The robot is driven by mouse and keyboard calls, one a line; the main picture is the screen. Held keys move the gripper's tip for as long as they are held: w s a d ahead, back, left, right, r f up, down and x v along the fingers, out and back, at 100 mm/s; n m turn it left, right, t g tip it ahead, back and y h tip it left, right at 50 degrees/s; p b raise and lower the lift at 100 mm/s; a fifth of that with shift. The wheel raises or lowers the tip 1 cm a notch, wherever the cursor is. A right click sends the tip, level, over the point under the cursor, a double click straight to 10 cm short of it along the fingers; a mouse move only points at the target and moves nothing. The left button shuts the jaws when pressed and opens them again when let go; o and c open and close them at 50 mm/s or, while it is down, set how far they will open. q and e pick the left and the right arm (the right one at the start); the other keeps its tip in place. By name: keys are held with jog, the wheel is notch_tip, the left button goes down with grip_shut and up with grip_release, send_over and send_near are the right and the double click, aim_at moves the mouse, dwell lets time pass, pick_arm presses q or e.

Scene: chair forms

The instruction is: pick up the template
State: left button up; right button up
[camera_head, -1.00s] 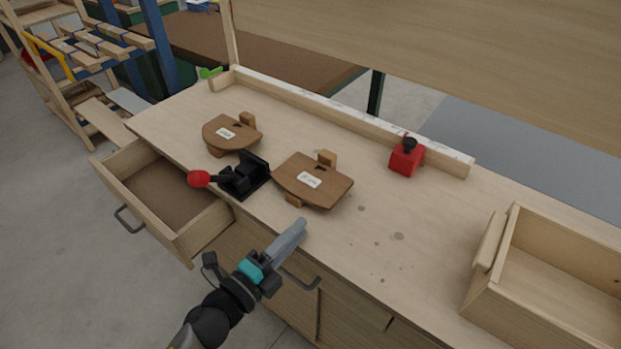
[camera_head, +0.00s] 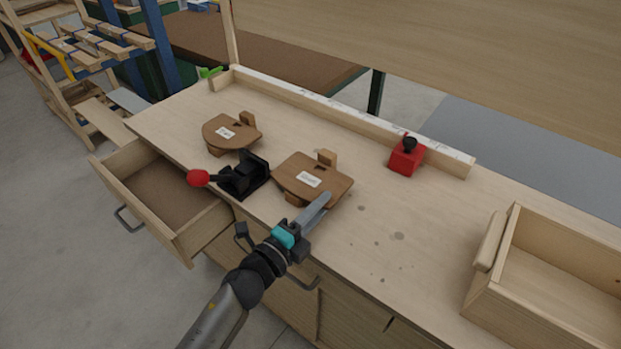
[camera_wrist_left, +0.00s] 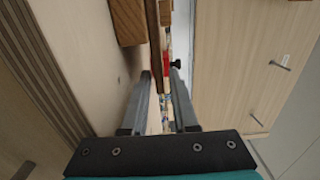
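Two brown wooden templates with white labels lie on the workbench in the head view. The nearer template (camera_head: 333,187) is at the middle, with small blocks on it; the other template (camera_head: 228,135) is farther left. My left gripper (camera_head: 324,201) is at the near right edge of the nearer template. In the left wrist view, my left gripper (camera_wrist_left: 161,72) has its fingers apart, with nothing clamped between them. A thin brown board edge (camera_wrist_left: 153,35) shows just ahead, roughly in line with the gap. Contact cannot be told. My right gripper is not in view.
A black clamp with a red handle (camera_head: 199,178) stands between the templates. A red block with a black knob (camera_head: 406,157) is farther back. An open drawer (camera_head: 140,213) juts out at left. A wooden box (camera_head: 522,318) stands at right.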

pick_arm(q)
grip_shut()
jog(key=shift+r, duration=0.15)
dwell(0.4)
notch_tip(320, 180, up, 20)
jog(key=p, duration=1.2)
